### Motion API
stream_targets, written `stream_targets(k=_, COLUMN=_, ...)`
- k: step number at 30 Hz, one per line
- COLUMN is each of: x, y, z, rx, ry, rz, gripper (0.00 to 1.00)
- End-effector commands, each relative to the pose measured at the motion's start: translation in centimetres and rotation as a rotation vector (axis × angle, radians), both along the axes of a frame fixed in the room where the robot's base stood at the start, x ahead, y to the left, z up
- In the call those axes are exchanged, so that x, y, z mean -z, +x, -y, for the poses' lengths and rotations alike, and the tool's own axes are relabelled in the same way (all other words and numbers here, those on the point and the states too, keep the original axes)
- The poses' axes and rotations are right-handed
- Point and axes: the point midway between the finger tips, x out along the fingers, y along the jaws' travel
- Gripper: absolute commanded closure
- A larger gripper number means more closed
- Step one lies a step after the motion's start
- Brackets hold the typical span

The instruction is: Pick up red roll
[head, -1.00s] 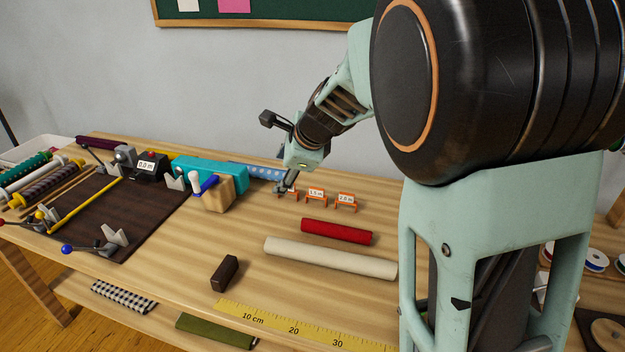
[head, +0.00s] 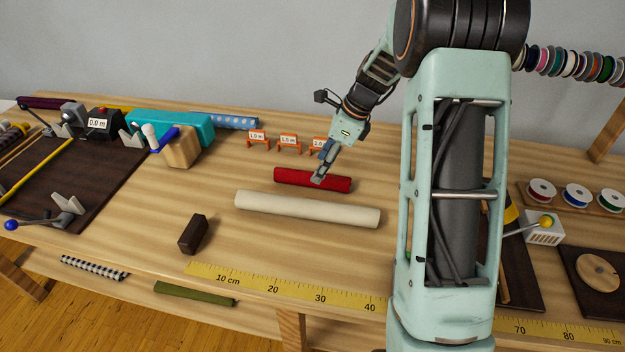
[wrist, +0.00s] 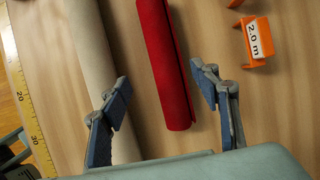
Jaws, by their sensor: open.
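The red roll (head: 298,178) lies on the wooden table, just behind a longer cream roll (head: 300,208). My gripper (head: 322,176) is above the red roll's right part and hides a little of it in the head view. In the wrist view, my gripper (wrist: 164,90) is open and empty, its two fingers spread wide. The red roll (wrist: 166,70) runs between the finger lines there, with its near end short of the palm. The cream roll (wrist: 88,60) passes by the left finger. I cannot tell the exact height of the fingertips above the table.
Small orange stands with length labels (head: 288,143) stand behind the red roll; one (wrist: 254,42) is right of my right finger. A dark brown block (head: 193,234) and a yellow ruler (head: 270,288) lie in front. A teal device (head: 175,128) stands left.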

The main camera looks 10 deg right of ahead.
Motion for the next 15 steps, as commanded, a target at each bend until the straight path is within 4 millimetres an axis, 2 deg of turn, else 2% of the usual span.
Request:
stream_targets(k=8, x=1.8, y=0.5, z=-0.8, rx=-0.002, ry=0.000, rz=0.001, gripper=0.43)
stream_targets(k=15, x=5.0, y=1.6, z=-2.0, rx=-0.002, ry=0.000, rz=0.000, gripper=0.43)
